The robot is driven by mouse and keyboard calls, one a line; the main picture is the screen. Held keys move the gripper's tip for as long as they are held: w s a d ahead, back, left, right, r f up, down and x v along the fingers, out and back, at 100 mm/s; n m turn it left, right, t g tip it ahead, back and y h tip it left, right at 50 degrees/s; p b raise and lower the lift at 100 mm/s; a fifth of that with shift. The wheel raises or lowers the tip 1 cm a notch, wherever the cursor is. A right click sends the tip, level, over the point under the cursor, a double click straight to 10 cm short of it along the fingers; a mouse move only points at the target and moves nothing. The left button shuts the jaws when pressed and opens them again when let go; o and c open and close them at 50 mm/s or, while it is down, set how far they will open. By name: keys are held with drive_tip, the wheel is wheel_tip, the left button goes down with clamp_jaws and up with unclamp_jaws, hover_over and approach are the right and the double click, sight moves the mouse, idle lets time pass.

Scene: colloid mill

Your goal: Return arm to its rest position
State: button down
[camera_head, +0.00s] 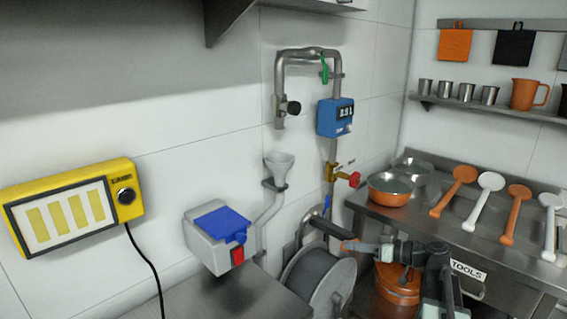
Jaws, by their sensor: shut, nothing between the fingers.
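My arm stands at the lower right, in front of the steel bench (420,215). It reaches left from a dark upright link, and its pale forearm is roughly level. My gripper (352,246) is at the arm's left end, in front of the bench's left end and close to the hose reel (322,277) in the picture. It is small in view and looks shut and empty. I cannot tell whether it touches anything behind it.
An orange bucket (397,290) stands behind and below my arm. A copper bowl (390,190) and several ladles (484,202) lie on the bench. A red-handled tap (346,178), blue meter (335,117), funnel (279,167) and grey socket box (213,240) are on the wall.

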drive_tip(key=s+a+f+n+g+h, duration=0.1)
drive_tip(key=s+a+f+g, duration=0.15)
drive_tip(key=a, duration=0.35)
drive_tip(key=s+a+f+g+h, duration=0.1)
drive_tip(key=s+a+f+g, duration=0.1)
drive_tip(key=a+f, duration=0.35)
drive_tip(key=s+a+f+n+g+h, duration=0.1)
drive_tip(key=s+a+f+g, duration=0.1)
drive_tip(key=a, duration=0.5)
drive_tip(key=s+f+m+g+h, duration=0.1)
drive_tip(key=s+f+g+h, duration=0.1)
drive_tip(key=s+f+h, duration=0.3)
drive_tip(key=s+d+f+m+h, duration=0.3)
drive_tip(key=d+f+m+h, duration=0.15)
drive_tip(key=d+m, duration=0.35)
wheel_tip(320, 180, up, 18)
drive_tip(key=d+p, duration=0.1)
drive_tip(key=p, duration=1.6)
drive_tip(key=shift+n, duration=0.4)
drive_tip(key=shift+f, duration=0.15)
